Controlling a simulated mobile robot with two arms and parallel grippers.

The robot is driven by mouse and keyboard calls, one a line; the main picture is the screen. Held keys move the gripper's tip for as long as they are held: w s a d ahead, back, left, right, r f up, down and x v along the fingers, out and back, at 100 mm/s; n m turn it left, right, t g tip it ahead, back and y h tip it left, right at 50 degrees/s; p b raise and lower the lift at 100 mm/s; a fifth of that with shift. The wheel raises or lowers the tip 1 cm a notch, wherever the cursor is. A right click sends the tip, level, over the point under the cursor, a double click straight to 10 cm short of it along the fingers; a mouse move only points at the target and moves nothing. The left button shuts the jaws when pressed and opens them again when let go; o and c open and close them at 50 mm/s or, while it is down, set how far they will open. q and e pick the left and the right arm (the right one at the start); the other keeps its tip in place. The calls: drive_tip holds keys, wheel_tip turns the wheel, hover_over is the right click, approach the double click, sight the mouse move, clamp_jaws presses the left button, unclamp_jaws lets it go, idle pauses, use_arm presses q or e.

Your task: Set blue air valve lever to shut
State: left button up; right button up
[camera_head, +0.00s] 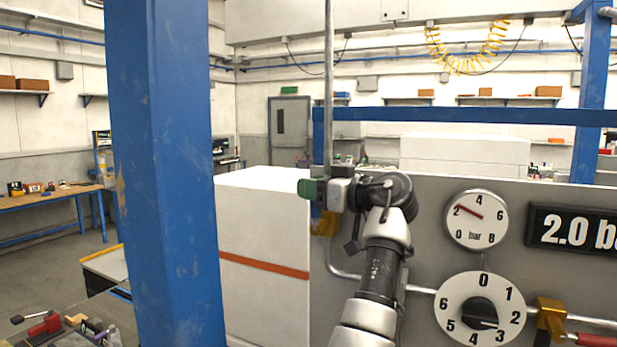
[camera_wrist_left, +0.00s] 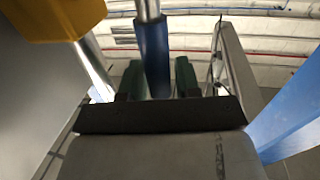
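The blue lever (camera_wrist_left: 152,55) shows in the left wrist view as a blue cylinder with a metal rod at its far end. It lies between the two green fingertips of my left gripper (camera_wrist_left: 160,80). A narrow gap seems to show on its right side; I cannot tell whether the left finger touches it. A yellow valve body (camera_wrist_left: 55,15) is at the upper left there. The lever is hidden there. My right gripper is out of view.
The grey panel (camera_head: 420,195) carries a bar gauge (camera_head: 477,219) with its needle near 2, a numbered dial (camera_head: 480,308) and a display (camera_head: 575,229) reading 2.0. A red lever (camera_head: 597,340) is at the lower right. A blue post (camera_head: 165,170) stands left of my arm.

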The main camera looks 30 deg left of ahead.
use_arm(q)
drive_tip(key=shift+w+a, duration=0.1)
drive_tip(key=shift+a, duration=0.5)
clamp_jaws()
